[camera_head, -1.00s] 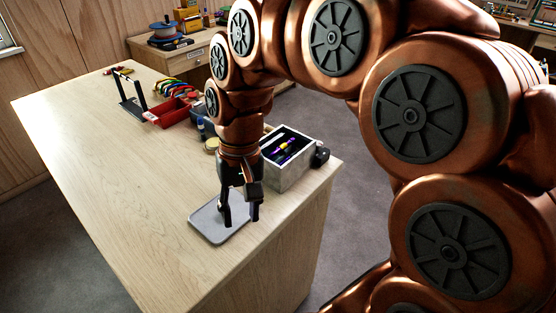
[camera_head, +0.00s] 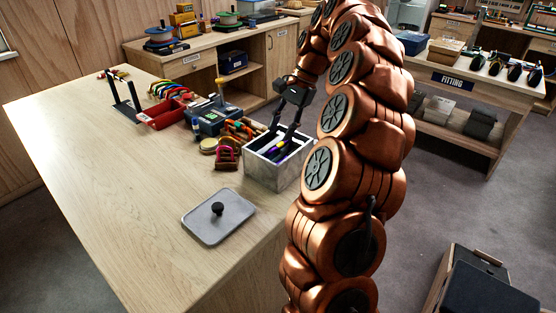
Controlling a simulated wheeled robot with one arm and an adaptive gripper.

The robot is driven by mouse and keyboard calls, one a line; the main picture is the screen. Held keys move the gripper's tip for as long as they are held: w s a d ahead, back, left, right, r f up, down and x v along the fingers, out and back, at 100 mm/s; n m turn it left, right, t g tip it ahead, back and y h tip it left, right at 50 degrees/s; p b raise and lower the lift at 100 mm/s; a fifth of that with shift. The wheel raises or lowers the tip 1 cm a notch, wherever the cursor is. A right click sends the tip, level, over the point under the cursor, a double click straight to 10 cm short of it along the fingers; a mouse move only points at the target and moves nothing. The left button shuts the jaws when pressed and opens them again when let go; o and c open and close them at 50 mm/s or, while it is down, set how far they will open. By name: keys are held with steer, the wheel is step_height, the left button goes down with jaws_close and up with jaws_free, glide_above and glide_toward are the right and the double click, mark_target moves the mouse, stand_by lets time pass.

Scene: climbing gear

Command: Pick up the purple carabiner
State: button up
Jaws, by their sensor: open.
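The purple carabiner (camera_head: 278,147) seems to be the purple item inside the open grey box (camera_head: 263,178) near the table's right edge. It is small, and its exact outline is hard to tell. My gripper (camera_head: 283,130) is open and points down over the box, its fingertips close to the opening above the purple item. Nothing shows between the fingers. I cannot tell whether they touch anything in the box.
A grey lid with a black knob (camera_head: 220,226) lies flat on the table in front of the box. A red bin (camera_head: 160,118), a blue-grey case (camera_head: 213,122) and a dark red item (camera_head: 227,155) stand to the left. The table's left and front are clear.

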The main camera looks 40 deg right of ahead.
mark_target(273, 149)
steer(key=shift+d+p+x, duration=0.1)
steer(key=shift+p+x, duration=0.5)
steer(key=shift+x, duration=1.35)
steer(key=shift+d+p+x, duration=0.15)
steer(key=shift+p+x, duration=0.45)
steer(key=shift+x, duration=1.3)
steer(key=shift+w, duration=0.15)
jaws_close()
